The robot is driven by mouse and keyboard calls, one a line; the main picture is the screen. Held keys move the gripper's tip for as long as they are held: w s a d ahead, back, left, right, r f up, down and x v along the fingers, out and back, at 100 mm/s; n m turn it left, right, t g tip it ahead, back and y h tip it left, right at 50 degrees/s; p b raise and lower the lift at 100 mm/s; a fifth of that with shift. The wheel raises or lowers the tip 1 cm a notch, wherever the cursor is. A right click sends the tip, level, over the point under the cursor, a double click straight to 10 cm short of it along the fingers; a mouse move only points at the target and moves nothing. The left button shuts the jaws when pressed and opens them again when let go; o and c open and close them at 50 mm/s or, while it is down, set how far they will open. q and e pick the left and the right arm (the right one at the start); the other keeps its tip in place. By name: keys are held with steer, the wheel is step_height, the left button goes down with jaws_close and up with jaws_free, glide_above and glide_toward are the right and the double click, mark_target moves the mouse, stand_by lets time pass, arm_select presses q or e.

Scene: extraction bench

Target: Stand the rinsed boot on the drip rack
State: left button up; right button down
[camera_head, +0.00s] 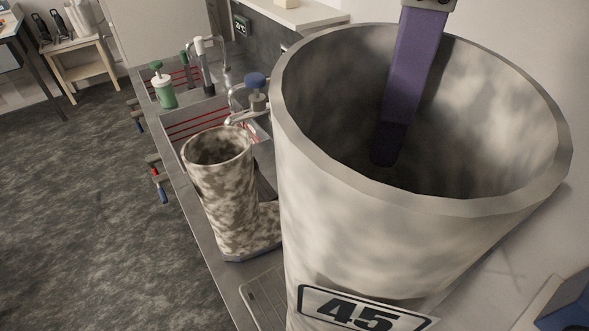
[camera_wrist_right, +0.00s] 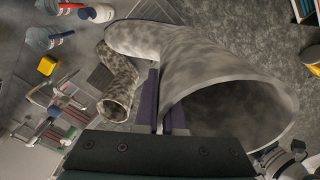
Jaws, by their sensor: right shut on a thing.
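A large pale grey boot (camera_head: 410,225) with a "45" label fills the right of the head view, its open top towards the camera. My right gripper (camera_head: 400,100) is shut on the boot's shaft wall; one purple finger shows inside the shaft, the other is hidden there. In the right wrist view both purple fingers (camera_wrist_right: 161,95) grip the rim of the held boot (camera_wrist_right: 215,60). A second boot (camera_head: 222,185), with heavier brown blotches, stands upright on the bench beside the sink. A grooved tray (camera_head: 262,297), possibly the drip rack, is partly hidden by the held boot. My left gripper is not in view.
The metal bench (camera_head: 212,262) has sinks with red lines, a blue-topped tap (camera_head: 255,82) and a green pump bottle (camera_head: 162,88). Coloured handles stick out from its left edge. A wooden stool (camera_head: 80,60) stands far left. The floor at left is clear.

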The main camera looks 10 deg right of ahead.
steer(key=shift+n, duration=0.5)
steer(key=f+b, duration=0.1)
steer(key=f, duration=0.2)
steer(key=f+b, duration=0.1)
steer(key=f, duration=0.2)
steer(key=shift+a+f, duration=0.2)
steer(key=shift+f, duration=0.05)
step_height(320, 180, down, 9)
steer(key=shift+w+p, duration=0.15)
steer(key=shift+p, duration=0.5)
step_height(320, 180, down, 4)
steer(key=shift+f, duration=0.2)
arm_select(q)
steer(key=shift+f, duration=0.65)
arm_select(e)
steer(key=shift+f, duration=0.35)
